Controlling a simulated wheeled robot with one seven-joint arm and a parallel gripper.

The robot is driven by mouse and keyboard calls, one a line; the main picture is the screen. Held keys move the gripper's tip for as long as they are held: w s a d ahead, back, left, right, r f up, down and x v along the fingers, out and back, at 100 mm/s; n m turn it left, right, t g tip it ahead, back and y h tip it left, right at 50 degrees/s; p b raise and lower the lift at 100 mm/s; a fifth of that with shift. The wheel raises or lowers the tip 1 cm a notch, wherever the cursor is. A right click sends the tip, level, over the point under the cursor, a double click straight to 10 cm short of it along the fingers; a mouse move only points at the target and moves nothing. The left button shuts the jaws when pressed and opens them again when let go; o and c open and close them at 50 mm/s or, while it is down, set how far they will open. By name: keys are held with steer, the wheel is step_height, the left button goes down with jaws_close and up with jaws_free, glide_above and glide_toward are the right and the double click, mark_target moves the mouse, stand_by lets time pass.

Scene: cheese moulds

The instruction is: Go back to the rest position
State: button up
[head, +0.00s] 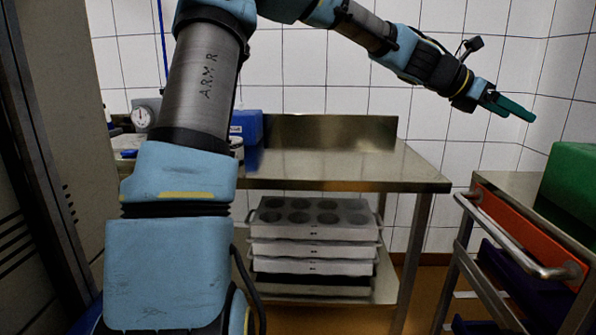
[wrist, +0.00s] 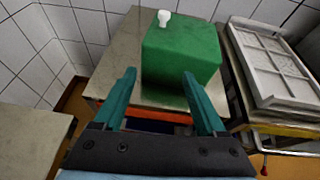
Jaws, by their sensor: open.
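My gripper (head: 508,106) is at the upper right of the head view, raised in the air above the gap between the steel table and the trolley. In the wrist view my gripper (wrist: 157,95) shows two green fingers spread apart, with nothing between them. A green box (wrist: 182,52) stands on the trolley beyond the fingertips, apart from them. The green box also shows at the right edge of the head view (head: 571,185).
A steel table (head: 330,165) stands along the tiled wall, with a blue box (head: 247,125) and a dial gauge (head: 142,117) on it. Stacked mould trays (head: 313,228) sit on its lower shelf. A trolley (head: 525,240) stands right. A white grid tray (wrist: 275,62) lies beside the green box.

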steer(key=w+a+f+m+t+y+p, duration=0.1)
steer(key=a+f+m+y+p, duration=0.3)
steer(key=a+f, duration=0.5)
steer(key=w+a+f+m+t+y+p, duration=0.1)
steer(key=a+f+m+y, duration=0.4)
steer(key=a, duration=0.9)
steer(key=s+a+m+y+p, duration=0.1)
steer(key=s+a+m, duration=0.2)
steer(key=a, duration=0.5)
steer(key=s+a+f+m+y+p, duration=0.1)
steer(key=s+a+m+y, duration=0.1)
steer(key=a, duration=0.7)
steer(key=s+a+f+m+y+p, duration=0.1)
steer(key=s+a+m+p, duration=0.1)
steer(key=s+a+m, duration=0.3)
steer(key=a, duration=0.4)
steer(key=shift+m, duration=0.3)
steer(key=shift+w+f, duration=0.1)
